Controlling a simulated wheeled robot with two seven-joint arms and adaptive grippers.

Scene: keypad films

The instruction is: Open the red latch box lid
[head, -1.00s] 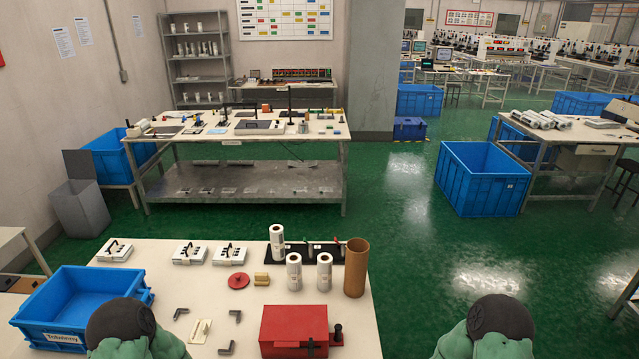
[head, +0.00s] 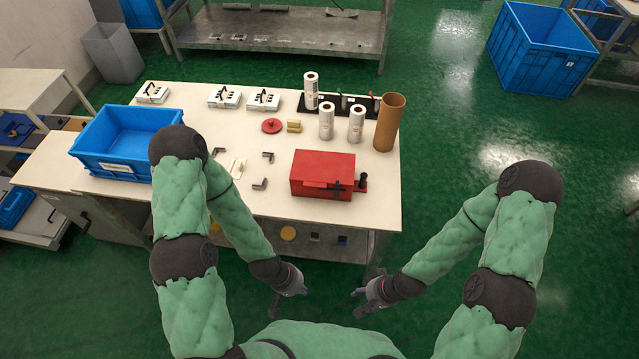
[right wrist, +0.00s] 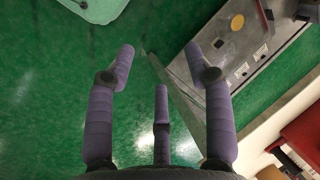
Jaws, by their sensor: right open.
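The red latch box (head: 322,170) sits shut near the right front edge of the white table, its lid down. A dark latch and a black knob or handle are at its front right. Its red side also shows at the right edge in the right wrist view (right wrist: 306,138). My left gripper (head: 283,302) is low in front of the table, well apart from the box; its fingers are too small to read. My right gripper (head: 358,303) is also low in front of the table, below the box in the picture. Its fingers are spread and empty in the right wrist view (right wrist: 166,75).
A brown tube (head: 390,122) and white rolls (head: 327,120) stand behind the box. A blue bin (head: 128,140) is at the table's left. The table front edge lies between grippers and box.

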